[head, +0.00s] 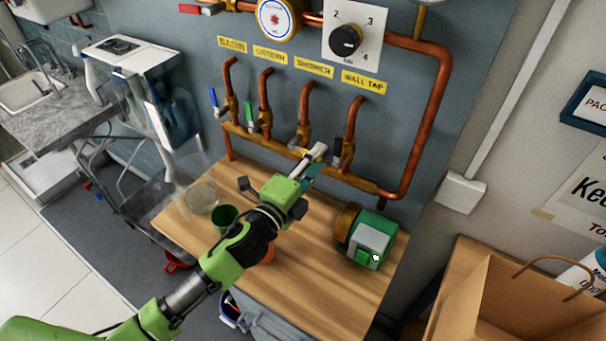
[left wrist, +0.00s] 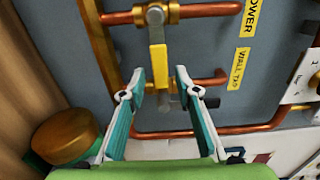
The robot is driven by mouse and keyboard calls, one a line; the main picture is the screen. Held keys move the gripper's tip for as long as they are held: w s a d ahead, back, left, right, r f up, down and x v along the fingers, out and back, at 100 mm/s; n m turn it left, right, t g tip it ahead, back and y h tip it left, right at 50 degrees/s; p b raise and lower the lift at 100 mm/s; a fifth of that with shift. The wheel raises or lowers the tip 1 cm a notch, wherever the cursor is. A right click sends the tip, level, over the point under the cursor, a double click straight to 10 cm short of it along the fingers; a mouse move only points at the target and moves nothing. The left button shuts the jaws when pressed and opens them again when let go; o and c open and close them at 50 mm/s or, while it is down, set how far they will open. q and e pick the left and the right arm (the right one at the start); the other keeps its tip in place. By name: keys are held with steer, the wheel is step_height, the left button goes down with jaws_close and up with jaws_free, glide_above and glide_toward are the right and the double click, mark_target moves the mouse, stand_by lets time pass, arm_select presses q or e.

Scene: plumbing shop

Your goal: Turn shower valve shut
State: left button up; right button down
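The shower valve shows in the left wrist view as a brass body (left wrist: 155,13) on the pipe beside the SHOWER label. Its yellow lever (left wrist: 157,60) lies crosswise to that pipe and points towards the wall tap valve. My left gripper (left wrist: 159,80) is open. Its fingertips stand on either side of the lever's free end, with visible gaps. In the head view, my left gripper (head: 316,165) is in front of the shower valve (head: 303,138) and partly hides its lever. My right gripper is not in view.
The wall tap valve (head: 344,150) with a dark lever is close on the right. The green-lever (head: 252,121) and blue-lever (head: 214,98) valves are left. A green device (head: 372,238), a green cup (head: 225,216) and a clear container (head: 202,196) stand on the wooden bench (head: 310,290).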

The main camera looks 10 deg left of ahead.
arm_select(q)
steer(key=v, duration=1.1)
steer(key=shift+f, duration=0.1)
